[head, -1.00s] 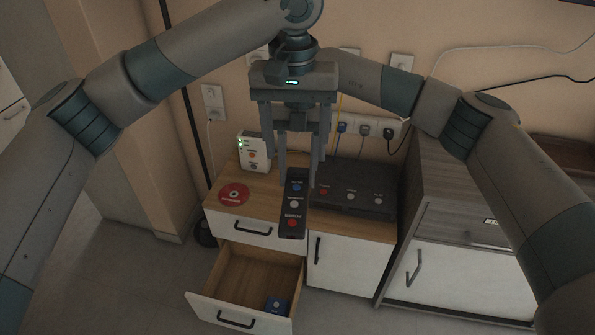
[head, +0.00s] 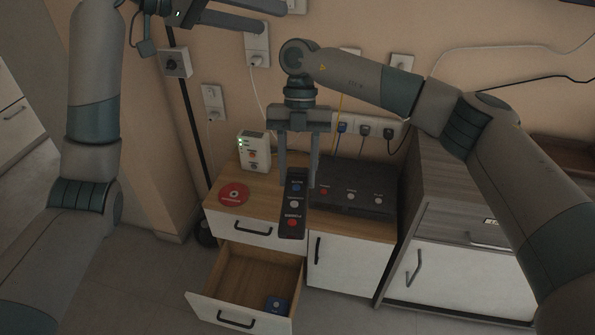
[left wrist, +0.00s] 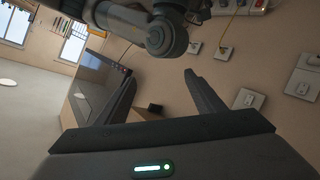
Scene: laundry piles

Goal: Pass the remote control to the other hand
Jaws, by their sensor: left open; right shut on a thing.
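The remote control (head: 293,212) is a dark upright bar with blue, white and red buttons in the head view. My right gripper (head: 298,172) is shut on its upper end, pointing down, and holds it in front of the cabinet. My left gripper (head: 272,17) is at the top of the head view, near the wall, up and left of the remote. It is open and empty, its fingers pointing right. Its spread fingers also show in the left wrist view (left wrist: 160,85), where I cannot make out the remote.
A wooden-topped cabinet (head: 225,212) has an open drawer (head: 205,303) with a blue item (head: 277,305) inside. On top are a red disc (head: 233,194), a white device (head: 254,152) and a dark box (head: 352,199). A grey cabinet (head: 455,262) stands right. Wall sockets and cables are behind.

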